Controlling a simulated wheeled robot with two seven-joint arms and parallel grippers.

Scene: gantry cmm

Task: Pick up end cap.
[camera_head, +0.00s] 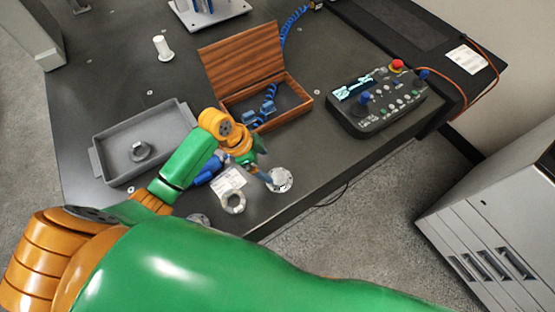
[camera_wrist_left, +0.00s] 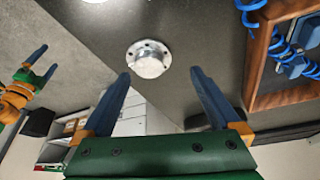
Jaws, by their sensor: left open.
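The end cap (camera_head: 279,180), a round silver metal flange with a raised centre and small bolt holes, lies on the dark table near its front edge. In the left wrist view the end cap (camera_wrist_left: 148,60) lies just beyond my fingertips, a little left of centre between them. My left gripper (camera_head: 262,172) is beside it in the head view, fingers pointing down toward it. In the left wrist view my left gripper (camera_wrist_left: 160,73) is open, with nothing between its blue fingers. My right gripper (camera_wrist_left: 49,60) shows at the far left of that view, its fingers apart and empty.
A metal ring (camera_head: 233,203) and a paper label (camera_head: 229,181) lie left of the end cap. A grey tray (camera_head: 110,180) holds another metal part. An open wooden box (camera_head: 298,92) and a control pendant (camera_head: 372,122) stand behind. The table right of the end cap is clear.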

